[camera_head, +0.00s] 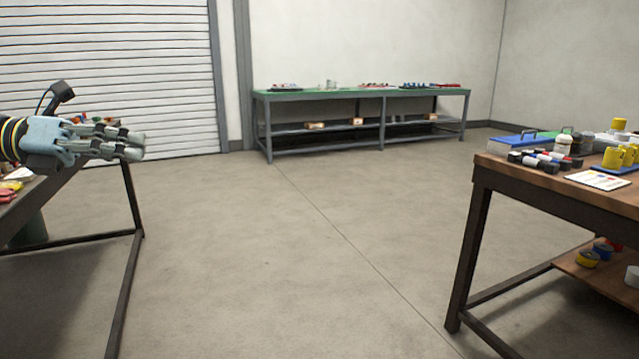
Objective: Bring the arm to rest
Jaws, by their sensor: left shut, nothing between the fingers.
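My left gripper (136,146) comes in from the left edge of the head view. It is light blue and grey with a yellow-ringed wrist and a small dark camera on top. Its fingers are together, point right and hold nothing. It hangs level above the right end of a table (137,205) at the left, apart from other things as far as I can tell. My right gripper is not in the view.
At the right stands a wooden table (560,188) with a blue case (517,142), yellow mugs (613,157) and a white card (598,180). A green-topped bench (365,92) stands along the back wall. The concrete floor (290,260) between the tables is clear.

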